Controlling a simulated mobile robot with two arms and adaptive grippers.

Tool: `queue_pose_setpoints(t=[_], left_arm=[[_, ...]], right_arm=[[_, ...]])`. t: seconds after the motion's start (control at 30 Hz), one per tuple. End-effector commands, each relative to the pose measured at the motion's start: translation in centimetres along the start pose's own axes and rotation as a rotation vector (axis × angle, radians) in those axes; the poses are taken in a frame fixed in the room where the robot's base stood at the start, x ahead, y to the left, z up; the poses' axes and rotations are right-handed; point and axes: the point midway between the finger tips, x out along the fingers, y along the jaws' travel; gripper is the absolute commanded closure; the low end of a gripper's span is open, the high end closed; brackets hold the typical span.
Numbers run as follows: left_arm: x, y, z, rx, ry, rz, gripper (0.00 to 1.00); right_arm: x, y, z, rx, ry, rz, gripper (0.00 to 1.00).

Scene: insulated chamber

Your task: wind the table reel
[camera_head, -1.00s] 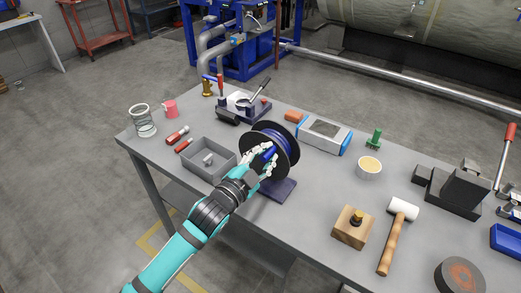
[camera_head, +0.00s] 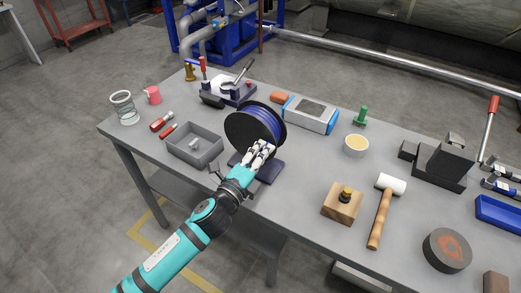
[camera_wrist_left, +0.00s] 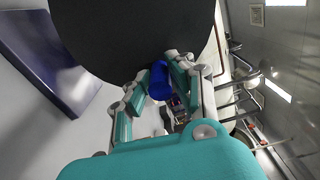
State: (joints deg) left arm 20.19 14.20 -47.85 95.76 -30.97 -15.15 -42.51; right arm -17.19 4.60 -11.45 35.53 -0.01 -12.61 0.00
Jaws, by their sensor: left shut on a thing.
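The table reel (camera_head: 240,126) has black round flanges with blue cable wound between them and stands upright on a dark base plate (camera_head: 268,170) on the grey table. My left gripper (camera_head: 262,150) is at the front flange, low on its right side. In the left wrist view my gripper (camera_wrist_left: 160,88) is shut on a blue crank handle (camera_wrist_left: 160,78) that sticks out from the dark flange (camera_wrist_left: 130,35). In the head view the fingers hide the handle. My right gripper is not in view.
A grey bin (camera_head: 181,155) stands just left of the reel. A blue and white box (camera_head: 309,114) and a bowl (camera_head: 356,146) are to the right. A wooden block (camera_head: 337,205) and a mallet (camera_head: 381,215) lie nearer the front right.

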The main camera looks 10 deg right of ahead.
Motion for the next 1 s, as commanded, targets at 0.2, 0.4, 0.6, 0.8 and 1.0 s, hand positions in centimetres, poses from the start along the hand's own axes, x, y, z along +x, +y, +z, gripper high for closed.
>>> queue_pose_setpoints(t=[0.2,0.4,0.6,0.8,1.0], left_arm=[[0.0,1.2,-0.1,0.163,0.001,0.001,1.00],[0.0,1.8,-0.2,0.264,0.001,0.002,1.00],[0.0,2.1,-0.1,0.317,0.001,0.002,1.00],[0.0,2.2,-0.1,0.336,0.001,0.002,1.00],[0.0,2.2,-0.1,0.336,0.001,0.002,1.00]], right_arm=[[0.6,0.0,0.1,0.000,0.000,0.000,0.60],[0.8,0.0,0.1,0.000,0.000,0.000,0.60],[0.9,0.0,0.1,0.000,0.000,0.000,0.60],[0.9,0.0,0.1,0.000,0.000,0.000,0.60],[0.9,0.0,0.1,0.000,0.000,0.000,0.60]])
